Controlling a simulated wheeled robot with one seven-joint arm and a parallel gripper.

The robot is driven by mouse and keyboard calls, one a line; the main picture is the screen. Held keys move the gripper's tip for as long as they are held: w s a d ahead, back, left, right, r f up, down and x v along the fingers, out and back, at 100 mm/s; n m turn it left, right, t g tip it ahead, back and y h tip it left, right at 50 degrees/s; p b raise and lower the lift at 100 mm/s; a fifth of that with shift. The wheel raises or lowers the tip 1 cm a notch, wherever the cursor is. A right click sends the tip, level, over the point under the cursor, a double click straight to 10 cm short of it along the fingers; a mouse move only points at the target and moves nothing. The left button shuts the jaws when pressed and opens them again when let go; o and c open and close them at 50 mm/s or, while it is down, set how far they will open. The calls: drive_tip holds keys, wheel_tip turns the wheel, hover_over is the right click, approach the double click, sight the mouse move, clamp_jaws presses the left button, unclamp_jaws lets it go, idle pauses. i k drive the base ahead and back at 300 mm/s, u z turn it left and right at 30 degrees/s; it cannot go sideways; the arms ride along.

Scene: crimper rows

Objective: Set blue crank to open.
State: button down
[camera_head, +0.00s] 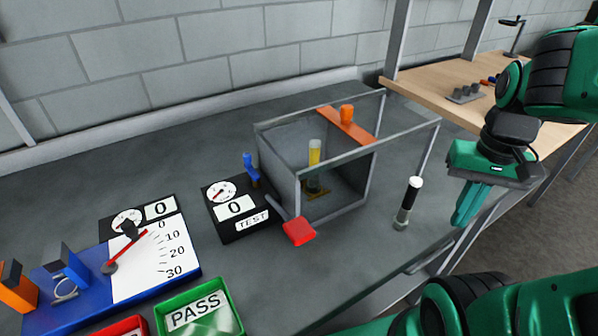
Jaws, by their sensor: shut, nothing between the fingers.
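The blue crank (250,167) stands upright at the left side of a clear-walled box (284,185), beside the black TEST panel (235,222). Its upper part looks like a small blue knob or handle. My gripper (466,212) is in the air at the right of the picture, green, pointing down, with its fingers shut and empty. It is well away from the crank, on the far side of the box. Nothing hides the crank from this view, but its exact setting is too small to read.
A yellow cylinder (314,153) stands inside the box, under an orange bar (347,126). A red paddle (298,231) projects from the box's front. A black-and-white cylinder (408,203) stands between box and gripper. A blue gauge fixture (75,284) and green PASS tray (199,309) are left.

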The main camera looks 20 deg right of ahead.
sight(255, 178)
drive_tip(key=u, duration=0.45)
drive_tip(key=k, duration=1)
drive_tip(key=u, duration=0.25)
drive_tip(key=i, duration=0.55)
drive_tip(key=z, duration=0.15)
